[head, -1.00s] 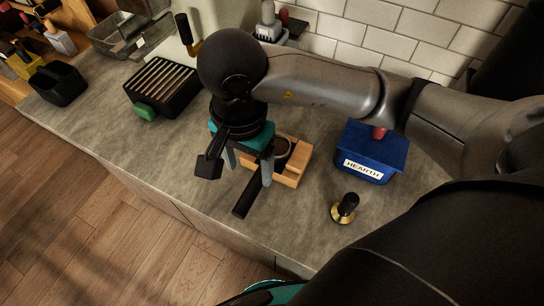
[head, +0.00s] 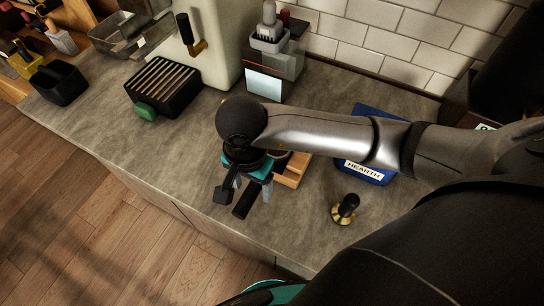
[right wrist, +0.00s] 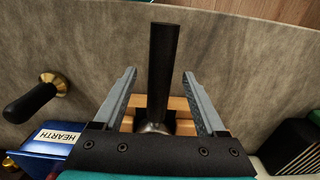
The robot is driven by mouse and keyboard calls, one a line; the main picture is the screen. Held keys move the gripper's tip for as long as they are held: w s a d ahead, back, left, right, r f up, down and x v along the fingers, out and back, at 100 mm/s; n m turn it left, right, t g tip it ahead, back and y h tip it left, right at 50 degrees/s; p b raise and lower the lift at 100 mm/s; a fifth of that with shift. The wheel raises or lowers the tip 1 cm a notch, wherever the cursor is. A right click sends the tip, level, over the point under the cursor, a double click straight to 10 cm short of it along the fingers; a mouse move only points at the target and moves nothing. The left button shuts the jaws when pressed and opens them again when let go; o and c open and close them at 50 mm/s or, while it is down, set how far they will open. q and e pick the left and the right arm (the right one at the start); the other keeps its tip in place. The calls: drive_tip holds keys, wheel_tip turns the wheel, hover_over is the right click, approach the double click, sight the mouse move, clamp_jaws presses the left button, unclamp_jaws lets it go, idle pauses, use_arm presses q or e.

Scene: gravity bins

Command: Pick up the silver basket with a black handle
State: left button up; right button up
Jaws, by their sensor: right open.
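The silver basket with a black handle rests in a wooden stand (head: 293,171) on the counter. In the head view its black handle (head: 244,204) sticks out toward the counter's front edge, and my gripper hides most of the rest. My right gripper (head: 252,190) is open, pointing down over the handle. In the right wrist view the black handle (right wrist: 163,65) lies between the two open fingers (right wrist: 159,75), with a gap on both sides. A bit of the silver part (right wrist: 155,127) shows near the gripper's base, over the wooden stand (right wrist: 180,118).
A blue HEARTH box (head: 365,172) stands right of the stand, partly behind my arm. A black-handled tamper with a brass base (head: 345,209) stands in front of it. A slotted black box (head: 162,86) and a grinder-like machine (head: 270,65) stand farther back. The counter's left middle is clear.

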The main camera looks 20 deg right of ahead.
clamp_jaws()
idle(0.5)
drive_tip(key=shift+r, duration=0.1)
idle(0.8)
